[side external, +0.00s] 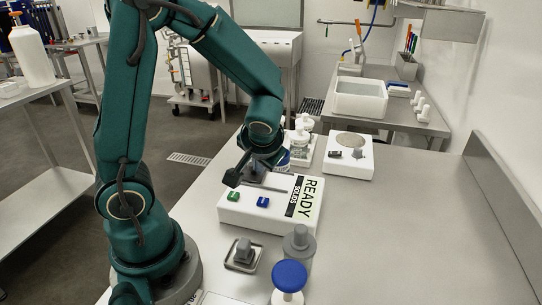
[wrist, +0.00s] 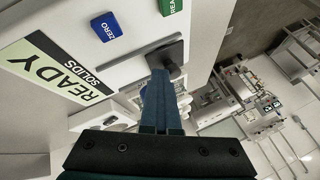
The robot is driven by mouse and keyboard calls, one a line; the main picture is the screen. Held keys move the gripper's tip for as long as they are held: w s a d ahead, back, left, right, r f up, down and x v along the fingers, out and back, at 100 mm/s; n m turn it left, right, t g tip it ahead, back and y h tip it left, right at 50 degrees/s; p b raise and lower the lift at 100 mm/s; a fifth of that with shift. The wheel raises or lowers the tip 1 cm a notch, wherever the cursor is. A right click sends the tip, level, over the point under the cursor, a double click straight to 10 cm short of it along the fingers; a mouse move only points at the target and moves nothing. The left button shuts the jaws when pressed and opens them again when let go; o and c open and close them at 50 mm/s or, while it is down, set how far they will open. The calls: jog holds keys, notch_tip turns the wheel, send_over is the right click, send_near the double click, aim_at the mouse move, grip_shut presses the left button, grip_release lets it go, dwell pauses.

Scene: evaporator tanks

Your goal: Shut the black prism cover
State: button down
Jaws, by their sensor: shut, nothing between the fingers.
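The white instrument (side external: 240,212) stands on the bench with a READY SOLIDS display (side external: 304,197), a green button (side external: 234,196) and a blue button (side external: 263,202). In the wrist view, the black prism cover (wrist: 163,54) shows as a dark plate with a dark knob on the instrument's top; its exact tilt is hard to tell. My gripper (wrist: 160,74) is shut and empty, its fingertips at or just over the cover's edge beside the knob. Contact cannot be told. In the side view, my gripper (side external: 254,178) is low over the instrument's back left, largely hiding the cover.
A grey-capped jar (side external: 299,245), a blue-topped item (side external: 289,278) and a small grey block on a tray (side external: 243,256) stand in front of the instrument. A white unit with a round plate (side external: 350,141) and white bottles (side external: 299,146) are behind. The bench's right side is clear.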

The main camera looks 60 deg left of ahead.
aim_at(273, 193)
jog(key=shift+s+a+f, duration=0.1)
jog(key=shift+s, duration=0.15)
jog(key=d, duration=0.1)
jog(key=w+d, duration=0.1)
jog(key=d, duration=0.2)
jog(key=shift+w, duration=0.35)
jog(key=s+d+r+n, duration=0.1)
jog(key=s+d+r, duration=0.25)
jog(key=r, duration=0.65)
jog(key=s+d+f+m+t+h, duration=0.1)
jog(key=s+d+m+t+h, duration=0.2)
jog(key=s+d+m+h, duration=0.2)
jog(key=shift+s+d+f+m+h, duration=0.25)
jog(key=shift+s+d+m+h, duration=0.15)
jog(key=shift+s+h, duration=0.3)
